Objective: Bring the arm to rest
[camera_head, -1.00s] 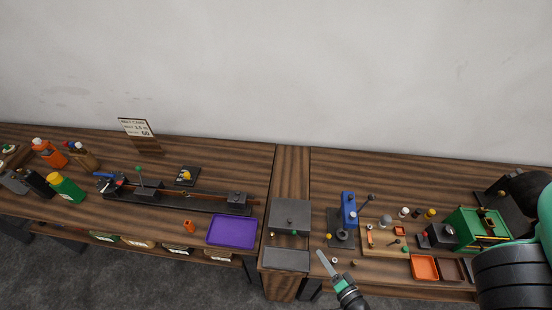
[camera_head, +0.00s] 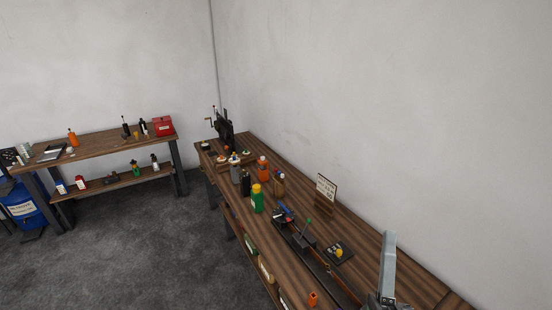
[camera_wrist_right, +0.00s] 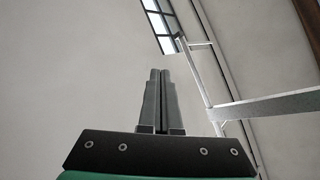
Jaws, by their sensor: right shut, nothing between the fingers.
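My right gripper (camera_head: 388,268) rises upright at the lower right of the head view, in front of the long workbench. In the right wrist view its two grey fingers (camera_wrist_right: 159,100) lie together, shut with nothing between them. They point up past the wall toward a window. My left gripper is in neither view.
The long wooden workbench (camera_head: 345,232) runs along the right wall. It holds a green bottle (camera_head: 257,200), an orange bottle (camera_head: 263,170), a black rail fixture (camera_head: 312,258) and a sign card (camera_head: 326,188). A second bench (camera_head: 100,143) stands at the back left. The grey floor (camera_head: 150,245) between is clear.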

